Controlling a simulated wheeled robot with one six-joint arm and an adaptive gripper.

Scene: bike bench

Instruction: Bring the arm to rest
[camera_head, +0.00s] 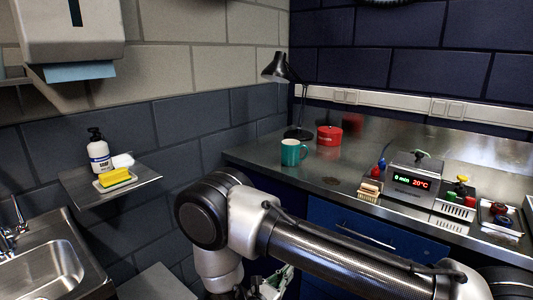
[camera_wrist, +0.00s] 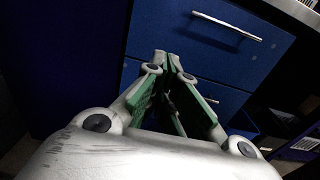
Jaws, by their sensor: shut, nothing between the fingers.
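My gripper (camera_wrist: 168,62) fills the lower middle of the wrist view, its green-lined fingers drawn together at the tips with nothing between them. It faces blue drawers (camera_wrist: 195,55) under the bench. In the head view my gripper (camera_head: 275,282) shows only in part at the bottom edge, low in front of the bench, partly hidden by my arm. My arm is folded across the lower right of that view.
The metal bench top (camera_head: 260,160) carries a teal mug (camera_head: 292,153), a red tin (camera_head: 329,136), a black lamp (camera_head: 277,68) and a device with a lit display (camera_head: 411,181). At left are a sink (camera_head: 42,275) and a shelf (camera_head: 140,190) with a soap bottle (camera_head: 98,152) and yellow sponge (camera_head: 114,177).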

